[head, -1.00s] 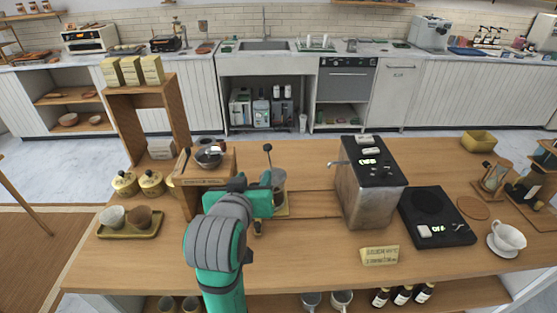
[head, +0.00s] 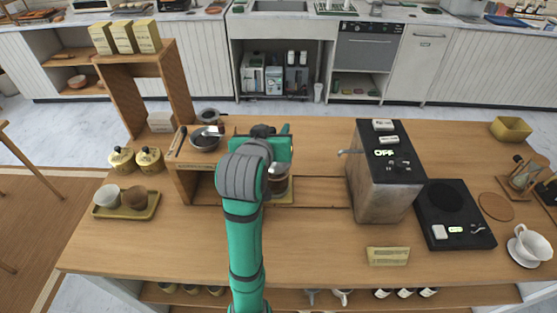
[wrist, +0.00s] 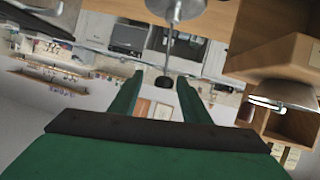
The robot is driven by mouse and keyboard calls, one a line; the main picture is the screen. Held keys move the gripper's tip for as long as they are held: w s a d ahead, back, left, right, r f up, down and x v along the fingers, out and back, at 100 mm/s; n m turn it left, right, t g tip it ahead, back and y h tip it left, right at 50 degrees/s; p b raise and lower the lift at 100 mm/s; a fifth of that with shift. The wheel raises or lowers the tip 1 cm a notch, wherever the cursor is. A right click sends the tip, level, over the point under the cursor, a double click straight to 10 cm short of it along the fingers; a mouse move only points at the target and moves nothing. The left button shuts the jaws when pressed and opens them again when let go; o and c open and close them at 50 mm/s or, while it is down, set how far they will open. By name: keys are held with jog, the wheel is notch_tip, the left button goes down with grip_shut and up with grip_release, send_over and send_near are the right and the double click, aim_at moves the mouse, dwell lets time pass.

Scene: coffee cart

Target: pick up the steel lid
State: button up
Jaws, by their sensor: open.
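The steel lid (wrist: 178,9) shows at the top of the wrist view, with a thin rod and a black knob (wrist: 163,82). In the head view, the glass coffee press (head: 278,187) stands on the wooden counter, partly hidden by my gripper (head: 272,147). In the wrist view, my gripper (wrist: 160,88) is open, with its two green fingers on either side of the knob. I cannot tell whether a finger touches the knob. In the head view, the knob is hidden behind my gripper.
A wooden stand (head: 187,182) with a dark bowl (head: 205,140) is close on the left. A steel machine (head: 380,195) stands to the right, beside a black scale (head: 455,232).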

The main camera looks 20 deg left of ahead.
jog(key=shift+w+a+f, duration=0.15)
jog(key=shift+w+a, duration=0.15)
jog(key=shift+x, duration=1.95)
grip_shut()
